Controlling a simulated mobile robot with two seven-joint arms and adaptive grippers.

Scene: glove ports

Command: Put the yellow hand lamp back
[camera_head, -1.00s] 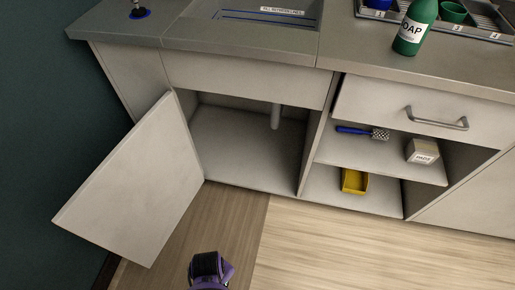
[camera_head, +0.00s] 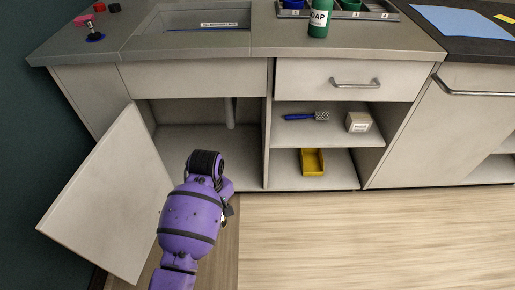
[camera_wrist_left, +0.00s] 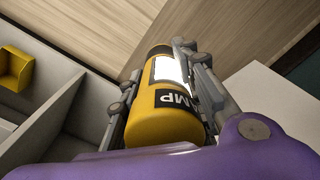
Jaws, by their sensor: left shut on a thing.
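The yellow hand lamp (camera_wrist_left: 158,118) is a yellow cylinder with a black label ending in "MP", a bright white panel and a dark far end. It shows in the left wrist view, between the fingers of my left gripper (camera_wrist_left: 160,65), which is shut on it. In the head view my purple left arm reaches up from the bottom, in front of the open sink cabinet (camera_head: 185,140). There the arm hides the lamp and most of the gripper. My right gripper is in neither current view.
The cabinet door (camera_head: 110,195) stands open at the left. A drain pipe (camera_head: 230,112) hangs inside the cabinet. Shelves to the right hold a blue-handled brush (camera_head: 300,117), a small box (camera_head: 358,121) and a yellow bin (camera_head: 312,162). The wooden floor (camera_head: 370,240) at the right is clear.

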